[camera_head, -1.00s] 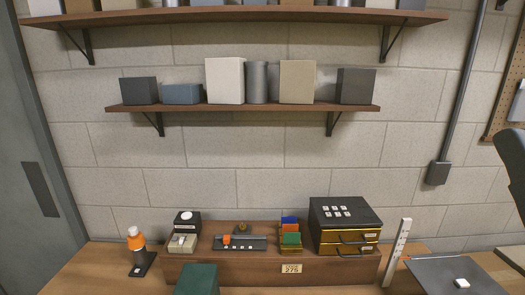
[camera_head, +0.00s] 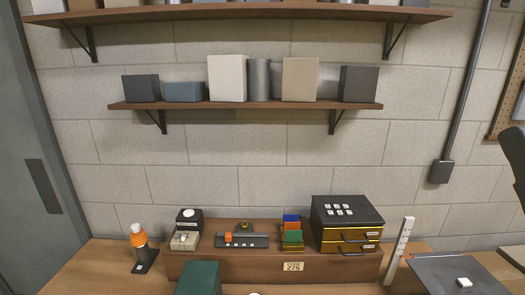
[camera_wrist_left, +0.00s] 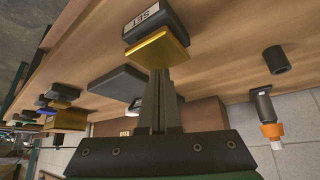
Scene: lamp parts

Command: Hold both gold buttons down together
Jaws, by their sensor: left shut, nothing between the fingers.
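My left gripper (camera_wrist_left: 160,76) shows in the left wrist view, with its two fingers shut together. Its tips are right by a gold block (camera_wrist_left: 158,48), seemingly at its edge; I cannot tell whether they touch or whether it is pressed. The gold block adjoins a dark block (camera_wrist_left: 152,18) labelled SET. No second gold button can be made out with certainty.
In the head view a wooden riser (camera_head: 225,268) carries a dark drawer box (camera_head: 345,215), coloured cards (camera_head: 292,228) and small devices. A white ruler-like strip (camera_head: 399,250) stands right, near a dark mat (camera_head: 435,275).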

